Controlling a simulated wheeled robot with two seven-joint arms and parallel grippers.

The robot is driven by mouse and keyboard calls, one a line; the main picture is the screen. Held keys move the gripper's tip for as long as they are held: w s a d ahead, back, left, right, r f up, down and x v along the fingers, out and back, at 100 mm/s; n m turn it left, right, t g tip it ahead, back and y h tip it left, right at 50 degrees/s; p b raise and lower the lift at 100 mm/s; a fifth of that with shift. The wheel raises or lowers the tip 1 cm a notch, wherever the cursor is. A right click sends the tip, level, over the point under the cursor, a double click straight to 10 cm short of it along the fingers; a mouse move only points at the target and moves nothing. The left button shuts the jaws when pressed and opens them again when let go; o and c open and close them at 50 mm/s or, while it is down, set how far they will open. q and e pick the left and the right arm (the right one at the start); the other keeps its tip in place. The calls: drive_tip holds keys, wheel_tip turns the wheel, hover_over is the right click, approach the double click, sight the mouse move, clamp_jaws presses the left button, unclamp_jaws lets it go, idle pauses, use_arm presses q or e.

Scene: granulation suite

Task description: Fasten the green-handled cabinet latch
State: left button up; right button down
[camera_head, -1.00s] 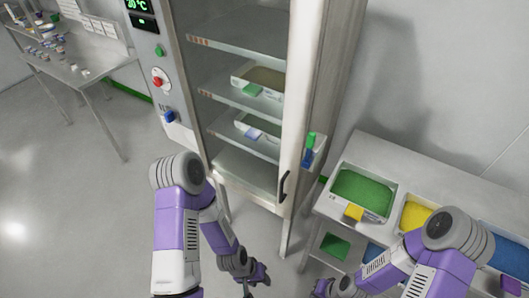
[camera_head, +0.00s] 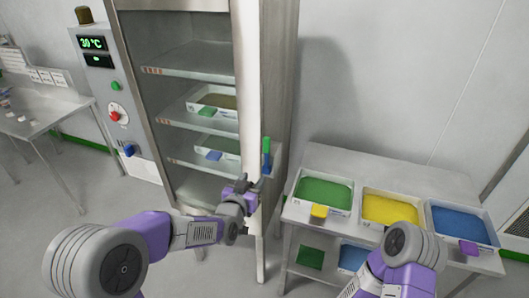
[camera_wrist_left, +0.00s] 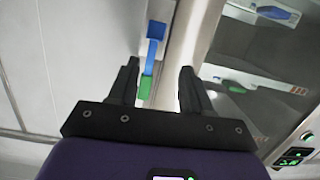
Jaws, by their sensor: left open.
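The latch (camera_head: 266,156) is on the right edge of the tall steel cabinet's front (camera_head: 249,110). Its green part is above its blue part in the head view. My left gripper (camera_head: 240,184) is open in front of the cabinet front, a little below and left of the latch. In the left wrist view the latch (camera_wrist_left: 151,60) appears upside down, blue part above and green part below. The green part shows between the fingers of the open left gripper (camera_wrist_left: 160,76). I cannot tell whether they touch it. My right gripper is out of view; only its arm shows.
A steel table (camera_head: 330,157) stands right of the cabinet, with bins of green (camera_head: 324,191), yellow (camera_head: 388,208) and blue (camera_head: 460,224) material. The cabinet's control panel (camera_head: 112,100) is at left. Another table (camera_head: 52,118) stands at far left. Cabinet shelves hold trays (camera_head: 214,99).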

use_arm(q)
drive_tip(key=t+h, duration=0.1)
drive_tip(key=t, duration=0.1)
approach(266, 143)
drive_tip(key=w, duration=0.2)
drive_tip(key=shift+m, duration=0.3)
drive_tip(key=shift+d+x, duration=0.15)
drive_tip(key=shift+x, duration=1.5)
drive_tip(key=shift+d+x, duration=0.1)
drive_tip(key=shift+x, duration=1.55)
drive_tip(key=shift+s, duration=0.1)
drive_tip(key=shift+c, duration=0.2)
clamp_jaws()
